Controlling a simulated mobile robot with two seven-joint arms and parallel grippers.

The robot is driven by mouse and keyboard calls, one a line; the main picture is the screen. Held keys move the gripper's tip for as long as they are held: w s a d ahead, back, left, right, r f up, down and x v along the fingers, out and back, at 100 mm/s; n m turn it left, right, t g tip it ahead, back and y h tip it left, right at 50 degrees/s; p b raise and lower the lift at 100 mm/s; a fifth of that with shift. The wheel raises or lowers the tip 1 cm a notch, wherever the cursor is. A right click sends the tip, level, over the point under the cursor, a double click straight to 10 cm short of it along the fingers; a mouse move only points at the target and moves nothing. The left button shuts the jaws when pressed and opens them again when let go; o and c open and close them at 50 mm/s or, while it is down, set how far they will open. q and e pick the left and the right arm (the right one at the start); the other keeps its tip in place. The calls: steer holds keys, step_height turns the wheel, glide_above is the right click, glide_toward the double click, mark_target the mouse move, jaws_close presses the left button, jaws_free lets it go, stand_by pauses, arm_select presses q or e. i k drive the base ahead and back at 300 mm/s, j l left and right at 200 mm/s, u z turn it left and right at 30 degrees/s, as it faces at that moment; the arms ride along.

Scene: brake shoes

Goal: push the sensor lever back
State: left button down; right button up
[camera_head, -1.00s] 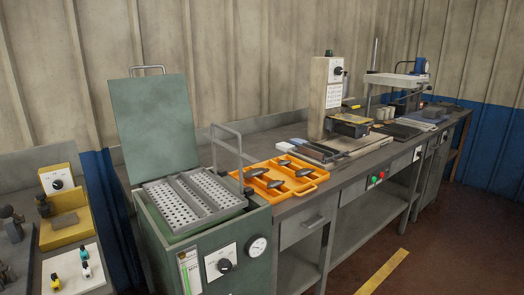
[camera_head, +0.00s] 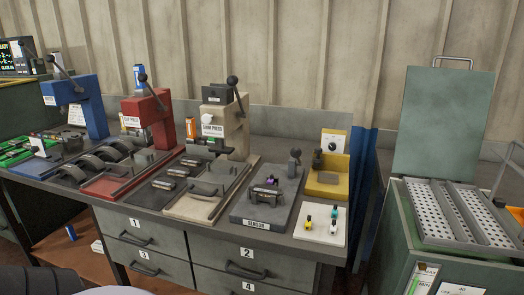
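The sensor fixture (camera_head: 287,213) is a dark grey plate with a "SENSOR" label on its front edge. It lies on the workbench right of the middle of the view. Its lever (camera_head: 295,158) stands at the back right corner of the plate, with a dark round knob on top. A small dark part with a purple piece (camera_head: 268,190) sits on the middle of the plate. I cannot tell the lever's exact tilt. Neither of my grippers is in view.
A yellow fixture (camera_head: 330,186) and a white plate (camera_head: 318,232) with small coloured pieces stand right of the sensor plate. A beige press (camera_head: 234,139), red press (camera_head: 150,119) and blue press (camera_head: 82,103) stand to the left. A green lidded cabinet (camera_head: 395,240) is at the right.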

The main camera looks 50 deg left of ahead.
mark_target(296, 152)
steer(key=u, duration=1.2)
